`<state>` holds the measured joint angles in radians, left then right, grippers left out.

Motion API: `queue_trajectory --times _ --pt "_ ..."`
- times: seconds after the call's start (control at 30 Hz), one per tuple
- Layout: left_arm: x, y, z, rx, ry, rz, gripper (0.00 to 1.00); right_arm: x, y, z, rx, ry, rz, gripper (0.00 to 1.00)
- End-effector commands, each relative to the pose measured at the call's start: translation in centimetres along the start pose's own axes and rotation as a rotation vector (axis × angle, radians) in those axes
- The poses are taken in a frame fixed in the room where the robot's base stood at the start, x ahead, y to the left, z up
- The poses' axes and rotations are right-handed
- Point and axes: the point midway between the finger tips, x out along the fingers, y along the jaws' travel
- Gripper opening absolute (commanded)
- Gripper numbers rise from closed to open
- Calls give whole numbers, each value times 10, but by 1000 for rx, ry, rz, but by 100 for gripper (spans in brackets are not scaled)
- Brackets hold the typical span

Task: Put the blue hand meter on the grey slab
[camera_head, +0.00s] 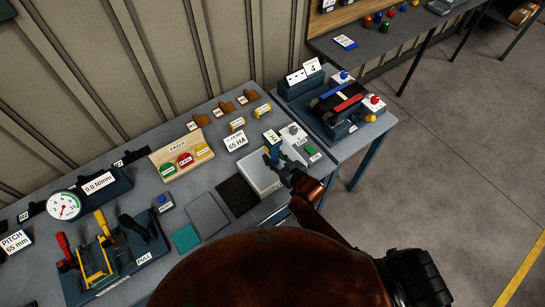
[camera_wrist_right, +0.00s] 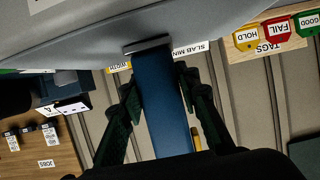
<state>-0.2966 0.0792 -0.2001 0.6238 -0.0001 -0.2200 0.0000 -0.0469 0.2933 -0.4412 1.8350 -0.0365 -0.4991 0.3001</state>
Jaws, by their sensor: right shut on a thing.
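The blue hand meter (camera_wrist_right: 162,100) is between the two dark fingers of my right gripper (camera_wrist_right: 160,112) in the right wrist view, with its pale metal end pointing away from the palm. In the head view my right gripper (camera_head: 284,168) is shut on the meter (camera_head: 271,152), over the far part of a pale block. I cannot tell whether the meter touches the block. The flat grey slab (camera_head: 208,214) lies on the bench left of the gripper, between a green slab (camera_head: 186,238) and a black slab (camera_head: 237,195). My left gripper is not in view.
The pale block (camera_head: 260,182) sits right of the black slab. A 65 HA card (camera_head: 235,141) and a tags board (camera_head: 180,159) stand behind. A dial gauge (camera_head: 64,206) and lever fixture (camera_head: 112,258) are left. A belt unit (camera_head: 340,105) is at the right.

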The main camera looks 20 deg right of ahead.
Motion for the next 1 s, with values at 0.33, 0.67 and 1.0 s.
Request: queue_trajectory --times 0.33,0.67,1.0 --pt "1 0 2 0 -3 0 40 1 0 2 0 -1 0 39" --pt "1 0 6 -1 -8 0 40 1 0 2 0 -1 0 47" --pt "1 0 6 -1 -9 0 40 -34 0 1 0 -1 0 47"
